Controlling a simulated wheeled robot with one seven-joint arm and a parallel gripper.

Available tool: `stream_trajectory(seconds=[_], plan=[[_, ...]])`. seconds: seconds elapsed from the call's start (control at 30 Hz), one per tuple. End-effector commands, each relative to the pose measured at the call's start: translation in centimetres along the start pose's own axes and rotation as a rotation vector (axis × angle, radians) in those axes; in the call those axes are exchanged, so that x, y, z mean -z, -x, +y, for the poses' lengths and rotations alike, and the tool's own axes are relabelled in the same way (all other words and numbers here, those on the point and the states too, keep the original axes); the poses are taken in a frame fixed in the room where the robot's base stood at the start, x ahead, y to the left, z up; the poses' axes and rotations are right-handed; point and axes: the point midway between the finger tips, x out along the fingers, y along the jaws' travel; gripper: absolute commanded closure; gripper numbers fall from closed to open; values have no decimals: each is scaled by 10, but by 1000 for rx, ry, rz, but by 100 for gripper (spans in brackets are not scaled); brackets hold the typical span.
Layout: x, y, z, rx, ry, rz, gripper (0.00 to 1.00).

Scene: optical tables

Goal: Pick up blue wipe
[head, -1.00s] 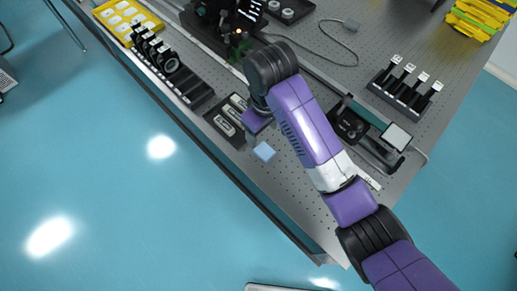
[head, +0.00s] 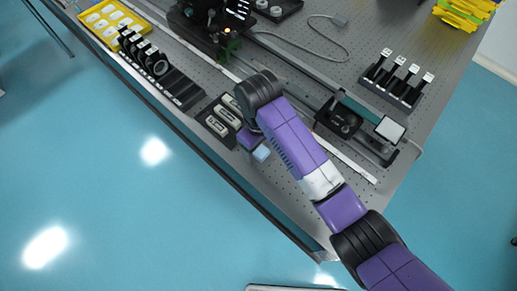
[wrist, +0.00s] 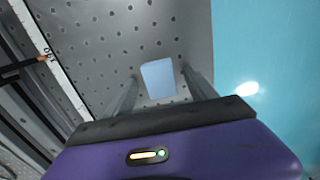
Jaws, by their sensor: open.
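The blue wipe (head: 262,153) is a small pale blue square on the perforated grey table, close to its front edge. In the wrist view the wipe (wrist: 158,79) lies between and slightly beyond the two fingers. My gripper (wrist: 160,92) is open and empty, pointing down over the wipe. In the head view my purple gripper body (head: 250,139) is right beside the wipe and hides part of the space around it. The fingertips are hidden in the head view, and I cannot tell whether they touch the table.
A black tray with white-labelled items (head: 221,121) lies just left of my gripper. A long rail (head: 345,155) runs on the right, with black mounts (head: 338,117) behind it. A black holder rack (head: 160,72) and yellow tray (head: 103,18) stand at the left. The table edge is close to the wipe.

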Motion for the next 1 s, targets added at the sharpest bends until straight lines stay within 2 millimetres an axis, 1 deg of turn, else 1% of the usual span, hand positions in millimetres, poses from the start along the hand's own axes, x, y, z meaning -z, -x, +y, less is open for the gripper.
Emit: stream_trajectory(seconds=[0.1,0.27,0.4,0.43,0.77,0.87,1.0], plan=[[0,0,0,0,0,0,35],[0,0,0,0,0,0,66],[0,0,0,0,0,1,93],[0,0,0,0,0,1,98],[0,4,0,0,0,2,98],[1,10,0,0,1,2,98],[1,27,0,0,1,4,98]])
